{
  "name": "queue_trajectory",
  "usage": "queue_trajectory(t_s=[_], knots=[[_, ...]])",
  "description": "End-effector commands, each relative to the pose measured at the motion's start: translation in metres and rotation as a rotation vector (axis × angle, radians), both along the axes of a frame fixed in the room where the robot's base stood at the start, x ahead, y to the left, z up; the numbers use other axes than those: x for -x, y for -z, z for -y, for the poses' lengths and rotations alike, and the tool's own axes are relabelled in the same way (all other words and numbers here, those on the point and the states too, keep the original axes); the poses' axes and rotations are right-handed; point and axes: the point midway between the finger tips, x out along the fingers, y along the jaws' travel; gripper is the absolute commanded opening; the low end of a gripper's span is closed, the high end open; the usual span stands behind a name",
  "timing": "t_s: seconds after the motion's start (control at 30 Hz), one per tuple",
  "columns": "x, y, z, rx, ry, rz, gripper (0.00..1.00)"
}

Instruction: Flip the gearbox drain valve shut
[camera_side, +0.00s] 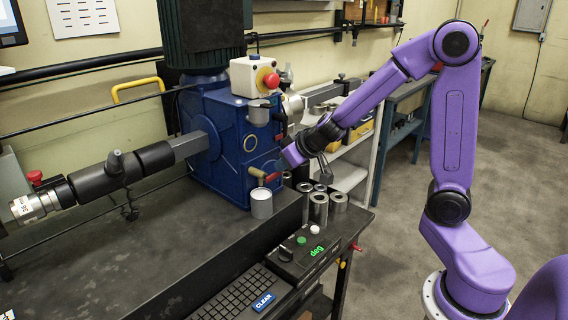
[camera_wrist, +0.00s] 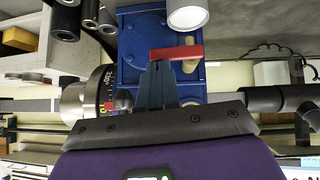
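The drain valve's red lever (camera_wrist: 177,52) lies crosswise just beyond my fingertips in the wrist view. In the side view the red lever (camera_side: 272,177) sits low on the front of the blue gearbox (camera_side: 228,150), above a pale cup (camera_side: 261,204). The cup (camera_wrist: 187,18) also shows at the top of the wrist view. My gripper (camera_wrist: 158,68) has its two fingers together with nothing seen between them. The tips are very close to the lever; I cannot tell whether they touch. In the side view my gripper's fingertips are hard to make out beside the gearbox's right side.
Several metal sockets (camera_side: 319,207) stand on the bench right of the cup. A control box (camera_side: 302,256) and keyboard (camera_side: 236,293) lie in front. A torque tool (camera_side: 120,172) juts left from the gearbox. A dial ring (camera_wrist: 88,100) is left of my fingers in the wrist view.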

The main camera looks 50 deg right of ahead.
Motion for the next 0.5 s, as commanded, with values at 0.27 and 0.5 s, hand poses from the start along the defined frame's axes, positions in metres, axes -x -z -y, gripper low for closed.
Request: queue_trajectory(t_s=[0.27, 0.5], knots=[[-0.0004, -0.0005, 0.0017, 0.003, 0.004, 0.002, 0.00], [-0.0004, 0.0008, -0.0038, 0.003, 0.000, 0.001, 0.00]])
